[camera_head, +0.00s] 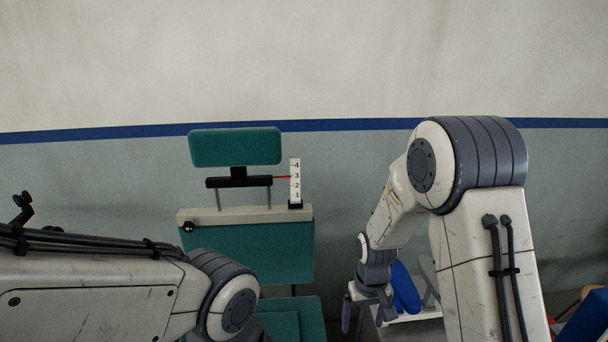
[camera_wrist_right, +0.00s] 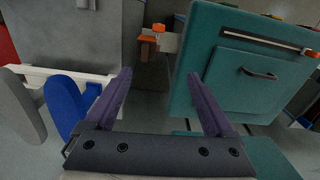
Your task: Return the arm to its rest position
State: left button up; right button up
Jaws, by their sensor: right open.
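My right arm is bent, with its elbow high at the right of the head view. Its gripper (camera_head: 366,300) hangs low, right of the teal chair and left of a blue oval pad. In the right wrist view the gripper's two purple fingers (camera_wrist_right: 159,74) are spread apart with nothing between them. My left arm enters at the lower left of the head view; its gripper is out of the picture. The teal chair has a backrest (camera_head: 250,250), a raised headrest (camera_head: 235,147) and a white numbered scale (camera_head: 295,178) with a red pointer near 3.
The blue pad (camera_head: 405,288) and a grey pad (camera_wrist_right: 18,105) stand by a white rail (camera_wrist_right: 45,72), close to my right gripper. A grey block (camera_wrist_right: 75,40) is behind them. A blue object (camera_head: 588,320) sits at the lower right. The wall behind is bare.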

jog(key=s+a+r+n, duration=0.3)
jog(key=s+a+r, duration=0.6)
jog(key=r, duration=0.2)
jog(key=s+a+r+n, duration=0.1)
jog(key=s+r, duration=0.1)
jog(key=s, duration=0.4)
jog(key=s+a+r+n+y, duration=0.1)
jog(key=s+r+n, duration=0.1)
jog(key=s, duration=0.5)
jog(key=shift+s+a+r, duration=0.15)
jog(key=shift+s+r, duration=0.05)
jog(key=shift+r, duration=0.2)
dwell(0.8)
